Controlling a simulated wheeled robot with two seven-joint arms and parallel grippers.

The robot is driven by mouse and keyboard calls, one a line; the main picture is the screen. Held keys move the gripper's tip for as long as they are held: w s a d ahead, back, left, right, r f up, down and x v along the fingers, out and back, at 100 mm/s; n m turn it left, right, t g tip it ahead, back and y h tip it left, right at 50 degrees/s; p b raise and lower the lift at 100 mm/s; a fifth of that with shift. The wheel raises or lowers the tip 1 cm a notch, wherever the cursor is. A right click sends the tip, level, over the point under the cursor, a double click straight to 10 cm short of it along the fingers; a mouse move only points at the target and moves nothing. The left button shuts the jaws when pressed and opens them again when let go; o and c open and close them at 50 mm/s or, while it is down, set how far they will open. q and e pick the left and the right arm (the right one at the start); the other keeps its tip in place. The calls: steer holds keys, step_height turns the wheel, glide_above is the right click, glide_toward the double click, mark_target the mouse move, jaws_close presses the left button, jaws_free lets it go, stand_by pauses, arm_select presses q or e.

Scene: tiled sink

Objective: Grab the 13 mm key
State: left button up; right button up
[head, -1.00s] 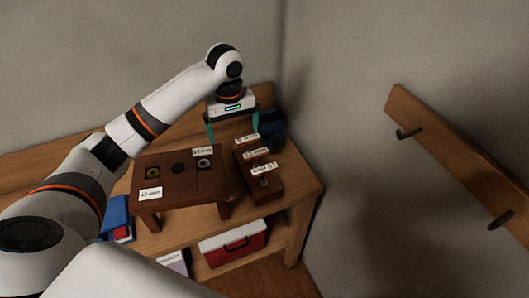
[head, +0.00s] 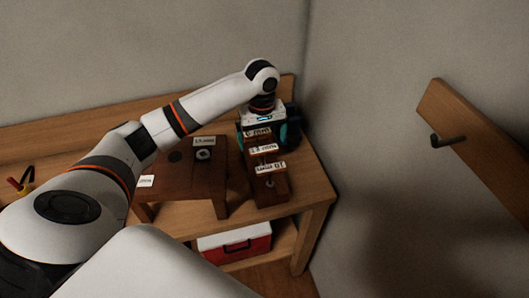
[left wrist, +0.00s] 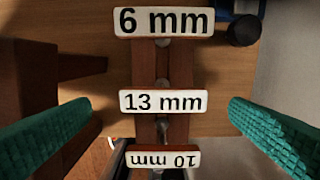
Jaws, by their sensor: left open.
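A dark wooden rack (head: 281,189) stands on the wooden shelf and carries three white labels. In the left wrist view, they read "6 mm" (left wrist: 163,22), "13 mm" (left wrist: 163,101) and, upside down, "10 mm" (left wrist: 163,160). Small grey metal pieces show at the rack's middle, one (left wrist: 163,128) just below the 13 mm label. The key's full shape is hidden by the labels. My left gripper (head: 264,135) is open and empty above the rack's far part. Its green fingers (left wrist: 160,130) lie wide on either side of the rack, apart from it. My right gripper is not in view.
A small brown table (head: 190,180) with a ring piece (head: 203,155) and labels stands left of the rack. Dark blue objects (head: 294,118) are close behind the gripper. A red and white box (head: 235,246) is on the lower shelf. A hook rail (head: 490,140) is on the right wall.

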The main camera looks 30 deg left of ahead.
mark_target(264, 148)
arm_select(q)
steer(key=shift+s+f, duration=0.1)
steer(key=shift+f, duration=0.85)
steer(key=f+p, duration=0.1)
steer(key=f, duration=0.1)
steer(key=f+p, duration=0.1)
steer(key=f, duration=0.2)
steer(key=shift+d, duration=0.2)
steer(key=shift+f, duration=0.35)
steer(key=shift+c, duration=0.6)
steer(key=c, duration=0.9)
